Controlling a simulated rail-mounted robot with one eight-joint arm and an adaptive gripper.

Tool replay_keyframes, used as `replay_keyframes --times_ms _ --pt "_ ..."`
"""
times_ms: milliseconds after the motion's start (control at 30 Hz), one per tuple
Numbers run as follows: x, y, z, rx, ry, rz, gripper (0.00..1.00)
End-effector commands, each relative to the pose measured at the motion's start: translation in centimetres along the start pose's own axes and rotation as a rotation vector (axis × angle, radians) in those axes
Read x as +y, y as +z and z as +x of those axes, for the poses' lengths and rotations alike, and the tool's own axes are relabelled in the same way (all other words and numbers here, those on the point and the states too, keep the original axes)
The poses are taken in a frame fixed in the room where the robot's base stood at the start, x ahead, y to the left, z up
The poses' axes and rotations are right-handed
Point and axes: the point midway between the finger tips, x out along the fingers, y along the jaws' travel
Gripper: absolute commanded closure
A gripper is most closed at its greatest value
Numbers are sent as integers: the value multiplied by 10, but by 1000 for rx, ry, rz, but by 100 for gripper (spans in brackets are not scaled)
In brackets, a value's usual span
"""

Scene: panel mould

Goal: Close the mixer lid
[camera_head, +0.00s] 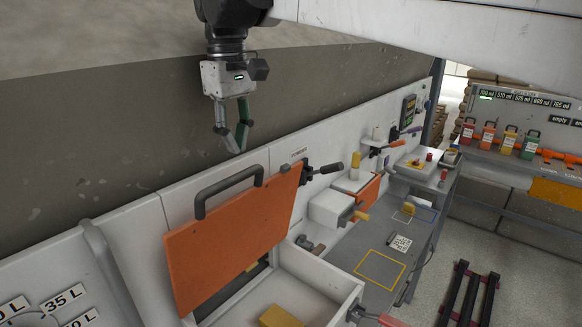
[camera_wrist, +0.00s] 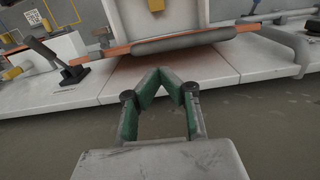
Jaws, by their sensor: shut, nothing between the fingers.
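The mixer lid is an orange panel (camera_head: 235,235) with a dark bar handle (camera_head: 228,188) along its top edge. It stands raised and tilted over the open white mixer box (camera_head: 318,290), with a yellow block (camera_head: 280,316) visible inside. My gripper (camera_head: 238,143) is above and behind the lid's handle, apart from it, fingers shut and empty. In the wrist view my gripper (camera_wrist: 158,74) points toward the lid, whose edge and handle (camera_wrist: 180,41) lie just beyond the fingertips. I cannot judge the exact gap.
A white wall panel with a black-handled lever (camera_head: 325,168) stands right of the lid. Farther right are a grey bench (camera_head: 370,245), a QR card (camera_head: 400,243) and several coloured containers (camera_head: 488,135). A dark rack (camera_head: 470,295) stands on the floor. Space above the lid is clear.

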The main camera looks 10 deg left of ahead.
Motion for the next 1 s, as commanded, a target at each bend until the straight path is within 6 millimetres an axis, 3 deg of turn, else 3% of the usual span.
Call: replay_keyframes --times_ms 267,700,1000 --pt "-10 -12 2 -20 -6 -33 100" --pt "-10 -10 67 -19 -5 -31 100" --pt "-10 -10 93 -19 -5 -31 100"
